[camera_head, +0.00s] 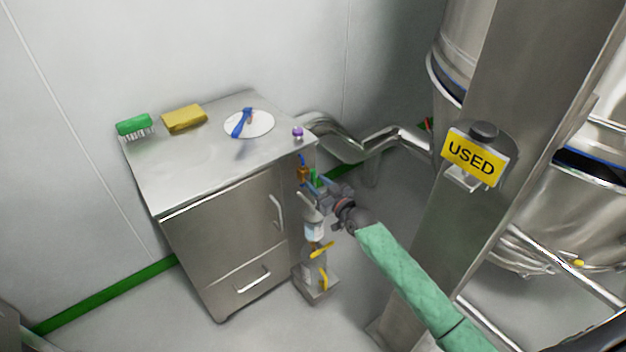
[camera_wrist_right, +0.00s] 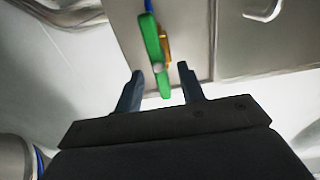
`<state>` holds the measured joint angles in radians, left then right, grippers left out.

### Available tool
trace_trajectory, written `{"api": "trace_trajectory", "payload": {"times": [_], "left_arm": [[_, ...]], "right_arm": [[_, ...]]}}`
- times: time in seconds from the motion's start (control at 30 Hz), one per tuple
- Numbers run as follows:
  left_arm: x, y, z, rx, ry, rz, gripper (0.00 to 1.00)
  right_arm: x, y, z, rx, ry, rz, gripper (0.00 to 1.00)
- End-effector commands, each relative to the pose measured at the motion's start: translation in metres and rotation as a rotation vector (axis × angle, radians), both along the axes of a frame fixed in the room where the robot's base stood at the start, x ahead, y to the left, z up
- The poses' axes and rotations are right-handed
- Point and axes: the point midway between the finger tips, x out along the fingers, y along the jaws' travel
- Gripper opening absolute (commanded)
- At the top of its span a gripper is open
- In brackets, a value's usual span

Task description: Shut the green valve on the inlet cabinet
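The inlet cabinet (camera_head: 225,233) is a stainless steel box against the wall. On its right side is the green valve (camera_head: 314,178), partly covered by my right gripper in the head view. In the right wrist view the green valve handle (camera_wrist_right: 152,40) is long, with a blue part above it and a brass body beside it. My right gripper (camera_head: 322,188) is at the cabinet's right side. In the right wrist view its fingers (camera_wrist_right: 160,76) are apart, with the handle's lower end showing between their tips; contact cannot be told. My left gripper is not in view.
A green brush (camera_head: 134,125), a yellow sponge (camera_head: 184,119) and a white disc (camera_head: 262,124) with a blue tool lie on the cabinet. Yellow handles (camera_head: 322,250) sit below the valve. A steel column with a USED sign (camera_head: 474,158) stands right, before large steel vessels.

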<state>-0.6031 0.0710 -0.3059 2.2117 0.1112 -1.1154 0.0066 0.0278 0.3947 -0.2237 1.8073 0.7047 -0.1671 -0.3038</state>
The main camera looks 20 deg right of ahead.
Motion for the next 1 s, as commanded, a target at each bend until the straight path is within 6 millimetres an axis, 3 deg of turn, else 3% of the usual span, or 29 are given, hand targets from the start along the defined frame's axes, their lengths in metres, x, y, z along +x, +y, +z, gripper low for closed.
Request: {"api": "trace_trajectory", "payload": {"times": [0.23,0.6,0.8,1.0], "left_arm": [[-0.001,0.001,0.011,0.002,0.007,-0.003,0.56],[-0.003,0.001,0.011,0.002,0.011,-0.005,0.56],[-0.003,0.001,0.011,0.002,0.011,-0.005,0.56],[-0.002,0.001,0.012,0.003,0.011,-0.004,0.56]], "right_arm": [[0.021,0.008,0.000,-0.001,0.001,0.000,0.39],[0.025,0.009,0.000,-0.001,0.001,0.001,0.39],[0.024,0.009,0.000,-0.001,0.001,0.000,0.00],[0.024,0.009,0.000,0.003,0.002,0.000,0.00]]}}
